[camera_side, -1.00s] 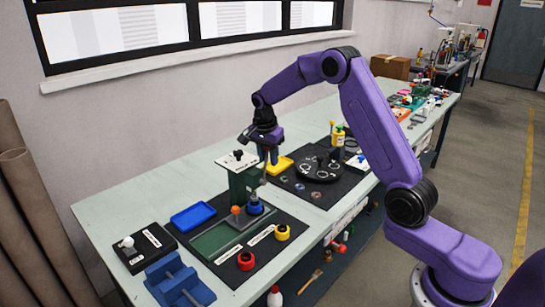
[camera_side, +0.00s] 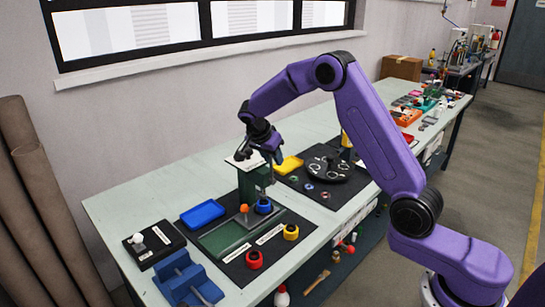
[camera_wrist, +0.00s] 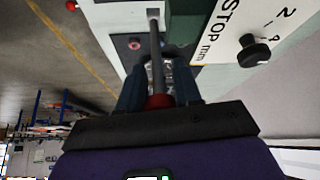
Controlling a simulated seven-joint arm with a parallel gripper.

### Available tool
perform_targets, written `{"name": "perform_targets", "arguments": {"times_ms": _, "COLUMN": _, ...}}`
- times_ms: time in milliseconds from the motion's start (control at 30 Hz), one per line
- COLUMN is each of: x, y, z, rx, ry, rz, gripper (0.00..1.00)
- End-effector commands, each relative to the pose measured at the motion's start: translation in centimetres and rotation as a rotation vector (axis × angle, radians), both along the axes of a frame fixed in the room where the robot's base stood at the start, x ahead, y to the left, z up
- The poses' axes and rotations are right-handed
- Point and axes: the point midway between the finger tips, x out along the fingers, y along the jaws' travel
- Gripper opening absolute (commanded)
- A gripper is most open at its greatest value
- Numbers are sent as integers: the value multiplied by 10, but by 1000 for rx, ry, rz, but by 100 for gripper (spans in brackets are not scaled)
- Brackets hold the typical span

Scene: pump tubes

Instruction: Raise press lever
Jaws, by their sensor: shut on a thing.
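The press (camera_side: 252,184) is a green column with a white top plate (camera_side: 235,164), standing on the dark mat. In the wrist view the plate carries a "STOP mm" scale (camera_wrist: 235,40) and a black knob (camera_wrist: 253,50). The press lever (camera_wrist: 155,58) is a grey rod with a red end. It runs from a slot in the press towards my gripper (camera_wrist: 159,91), whose dark fingers are shut around its red end. In the side view my gripper (camera_side: 271,153) is tilted beside the press top, and the lever there is hard to make out.
An orange knob (camera_side: 243,208) and a blue cup (camera_side: 263,207) stand at the press base. Red (camera_side: 254,259) and yellow (camera_side: 290,231) cups are in front. A blue tray (camera_side: 202,213) lies left, a yellow tray (camera_side: 289,165) and black turntable (camera_side: 328,168) right.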

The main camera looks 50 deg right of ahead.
Motion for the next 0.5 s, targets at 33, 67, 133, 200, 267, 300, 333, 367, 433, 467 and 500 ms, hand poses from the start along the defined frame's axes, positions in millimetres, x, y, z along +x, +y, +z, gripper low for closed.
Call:
{"name": "perform_targets", "arguments": {"times_ms": 33, "x": 0, "y": 6, "z": -2, "rx": 4, "ry": 4, "rz": 7, "gripper": 0}}
{"name": "perform_targets", "arguments": {"times_ms": 67, "x": 0, "y": 6, "z": -2, "rx": 4, "ry": 5, "rz": 8, "gripper": 0}}
{"name": "perform_targets", "arguments": {"times_ms": 133, "x": -1, "y": 7, "z": -2, "rx": 5, "ry": 5, "rz": 8, "gripper": 40}}
{"name": "perform_targets", "arguments": {"times_ms": 200, "x": -1, "y": 7, "z": -2, "rx": 5, "ry": 5, "rz": 8, "gripper": 55}}
{"name": "perform_targets", "arguments": {"times_ms": 267, "x": -1, "y": 6, "z": -2, "rx": 4, "ry": 4, "rz": 7, "gripper": 55}}
{"name": "perform_targets", "arguments": {"times_ms": 300, "x": 0, "y": 5, "z": -2, "rx": 5, "ry": 4, "rz": 6, "gripper": 55}}
{"name": "perform_targets", "arguments": {"times_ms": 333, "x": 0, "y": 5, "z": -2, "rx": 5, "ry": 4, "rz": 6, "gripper": 55}}
{"name": "perform_targets", "arguments": {"times_ms": 367, "x": 0, "y": 5, "z": -2, "rx": 5, "ry": 4, "rz": 6, "gripper": 55}}
{"name": "perform_targets", "arguments": {"times_ms": 433, "x": 0, "y": 4, "z": -2, "rx": 5, "ry": 3, "rz": 6, "gripper": 55}}
{"name": "perform_targets", "arguments": {"times_ms": 467, "x": 0, "y": 4, "z": -1, "rx": 4, "ry": 3, "rz": 6, "gripper": 55}}
{"name": "perform_targets", "arguments": {"times_ms": 500, "x": 0, "y": 5, "z": 0, "rx": 4, "ry": 2, "rz": 5, "gripper": 55}}
